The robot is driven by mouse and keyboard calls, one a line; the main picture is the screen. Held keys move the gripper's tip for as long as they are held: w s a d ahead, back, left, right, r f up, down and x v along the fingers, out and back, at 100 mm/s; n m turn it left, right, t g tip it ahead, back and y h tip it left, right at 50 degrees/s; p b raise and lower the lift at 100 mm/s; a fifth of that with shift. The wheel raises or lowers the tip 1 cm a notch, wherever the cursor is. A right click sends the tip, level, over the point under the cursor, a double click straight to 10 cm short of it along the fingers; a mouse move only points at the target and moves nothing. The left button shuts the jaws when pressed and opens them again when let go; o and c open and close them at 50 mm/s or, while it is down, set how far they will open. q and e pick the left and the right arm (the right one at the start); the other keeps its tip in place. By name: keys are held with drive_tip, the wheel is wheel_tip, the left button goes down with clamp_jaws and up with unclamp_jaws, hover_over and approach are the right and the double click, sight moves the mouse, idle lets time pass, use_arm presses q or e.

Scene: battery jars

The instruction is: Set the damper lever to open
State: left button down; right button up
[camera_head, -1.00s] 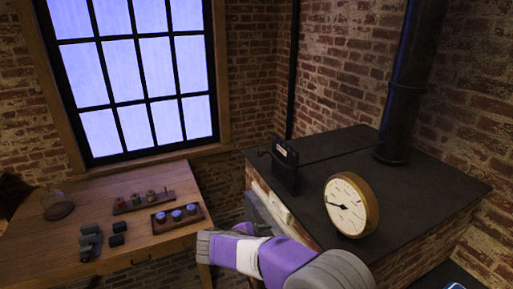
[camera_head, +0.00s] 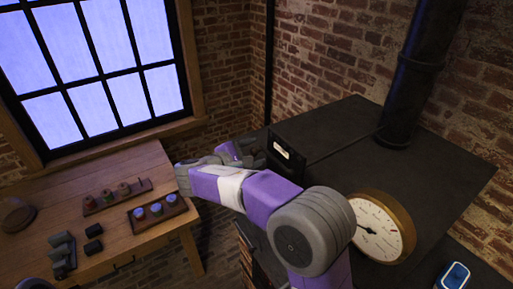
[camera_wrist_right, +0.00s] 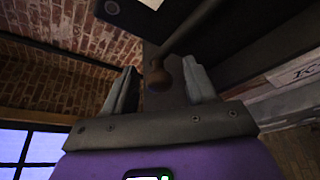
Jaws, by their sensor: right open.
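The damper box (camera_head: 286,154) is a black upright plate with a white label, standing on the dark top of the brick stove. My right gripper (camera_head: 254,150) is beside the left side of the damper box in the head view. In the right wrist view, its open fingers (camera_wrist_right: 160,84) stand on either side of the knob, with gaps visible. I cannot tell the lever's setting. My left gripper is not in view.
The stove top (camera_head: 340,150) carries a round brass-rimmed gauge (camera_head: 382,228) and a black flue pipe (camera_head: 412,75). A blue device (camera_head: 455,275) is at lower right. The wooden table (camera_head: 110,190) at left holds a tray of blue-topped jars (camera_head: 139,222) and several dark blocks.

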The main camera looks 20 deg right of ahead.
drive_tip(key=shift+x, duration=1.1)
clamp_jaws()
